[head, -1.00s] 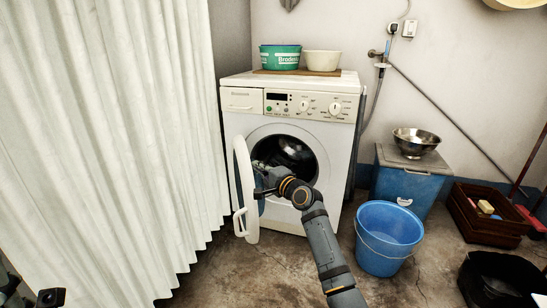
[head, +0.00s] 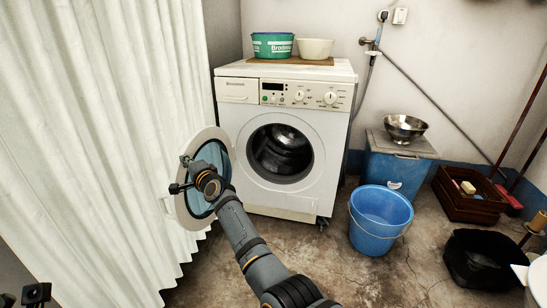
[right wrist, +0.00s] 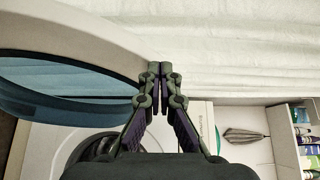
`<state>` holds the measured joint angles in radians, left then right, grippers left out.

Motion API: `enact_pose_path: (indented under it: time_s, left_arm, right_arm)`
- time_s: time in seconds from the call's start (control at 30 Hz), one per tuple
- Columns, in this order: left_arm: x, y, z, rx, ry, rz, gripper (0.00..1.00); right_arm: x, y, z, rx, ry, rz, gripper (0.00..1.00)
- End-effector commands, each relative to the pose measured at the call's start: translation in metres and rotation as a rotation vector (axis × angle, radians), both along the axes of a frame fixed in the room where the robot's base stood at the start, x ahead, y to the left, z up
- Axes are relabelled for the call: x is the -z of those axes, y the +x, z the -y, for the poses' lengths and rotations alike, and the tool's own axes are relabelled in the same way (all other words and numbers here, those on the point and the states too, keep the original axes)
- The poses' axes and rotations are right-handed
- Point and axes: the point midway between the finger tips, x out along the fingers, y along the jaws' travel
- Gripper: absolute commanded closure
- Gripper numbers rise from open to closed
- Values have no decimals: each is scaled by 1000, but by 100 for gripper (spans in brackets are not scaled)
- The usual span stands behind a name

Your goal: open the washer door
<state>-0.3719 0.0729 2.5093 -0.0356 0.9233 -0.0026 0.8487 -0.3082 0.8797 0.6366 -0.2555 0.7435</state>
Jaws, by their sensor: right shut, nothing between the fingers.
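The white washer (head: 315,205) stands against the back wall, its round drum opening (head: 280,153) uncovered and dark inside. Its door (head: 221,137), a white ring with a blue-tinted inner bowl, is swung wide out to the left, close to the curtain.
A pale curtain (head: 90,130) hangs along the left. A green tub (head: 272,46) and a cream bowl (head: 315,48) sit on the washer. A blue bucket (head: 380,222), a blue chest (head: 395,168) and a black basin (head: 483,260) stand at the right.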

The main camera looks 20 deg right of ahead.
Motion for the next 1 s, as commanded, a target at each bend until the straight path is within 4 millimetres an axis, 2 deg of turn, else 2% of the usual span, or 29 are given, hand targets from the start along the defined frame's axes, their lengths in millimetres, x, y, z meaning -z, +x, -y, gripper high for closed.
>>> enact_pose_path:
  time_s: [0.2,0.77,0.87,1.0]
  left_arm:
    - [2,0,0,-2,2,3,60]
    - [-1,-5,2,1,8,10,60]
    - [-1,-5,1,1,7,10,60]
    - [-1,-5,1,1,7,10,60]
  right_arm:
    - [-1,4,-7,0,2,2,100]
    - [-8,5,-9,-1,7,9,100]
    - [-16,4,-9,-2,8,13,100]
    - [-40,4,-7,1,9,16,100]
